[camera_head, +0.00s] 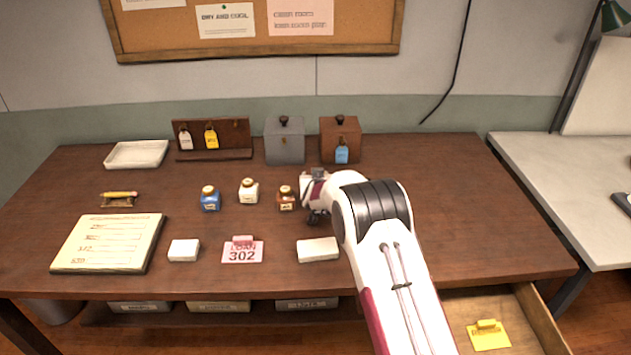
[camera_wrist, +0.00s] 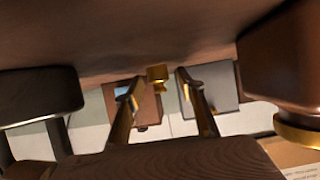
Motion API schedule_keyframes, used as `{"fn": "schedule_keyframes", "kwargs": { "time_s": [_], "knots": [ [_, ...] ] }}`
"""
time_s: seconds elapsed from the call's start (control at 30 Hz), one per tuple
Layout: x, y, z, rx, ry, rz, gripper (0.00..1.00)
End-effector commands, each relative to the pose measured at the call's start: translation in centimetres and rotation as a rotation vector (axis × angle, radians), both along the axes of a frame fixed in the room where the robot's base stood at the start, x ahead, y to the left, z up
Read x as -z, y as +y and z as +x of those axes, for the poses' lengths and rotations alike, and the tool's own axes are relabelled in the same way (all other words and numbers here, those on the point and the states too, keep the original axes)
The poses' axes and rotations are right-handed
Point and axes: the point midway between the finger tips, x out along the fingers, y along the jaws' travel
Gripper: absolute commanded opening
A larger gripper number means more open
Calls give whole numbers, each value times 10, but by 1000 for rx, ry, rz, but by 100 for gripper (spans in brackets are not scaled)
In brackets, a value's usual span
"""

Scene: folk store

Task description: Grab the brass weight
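A small brass weight (camera_wrist: 157,76) stands on the wooden table in the wrist view, which shows the scene upside down. My gripper (camera_wrist: 160,84) is open, with one finger on each side of the line to the weight. Gaps show between the weight and both fingertips; it appears at or just beyond the tips. In the head view my gripper (camera_head: 317,217) is low over the table, right of the brown bottle (camera_head: 286,199). My gripper and arm hide the weight there.
The brown bottle (camera_wrist: 290,60) looms close at right in the wrist view. The grey box (camera_head: 285,142) and brown box (camera_head: 340,140) stand behind. A white block (camera_head: 318,250) lies in front. An open drawer (camera_head: 535,310) is at lower right. The table's right side is clear.

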Motion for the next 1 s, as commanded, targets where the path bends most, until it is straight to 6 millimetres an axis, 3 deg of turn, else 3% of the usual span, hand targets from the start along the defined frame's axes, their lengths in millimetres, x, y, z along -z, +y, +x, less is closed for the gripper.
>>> {"fn": "schedule_keyframes", "kwargs": {
  "time_s": [0.03, 0.13, 0.67, 1.0],
  "knots": [
    [0, 0, 0, 0, 0, 0, 24],
    [0, 0, 0, 0, 0, 0, 0],
    [-9, 0, 1, 0, -3, 0, 0],
    [-50, 0, 1, 0, -5, 1, 0]
  ]
}}
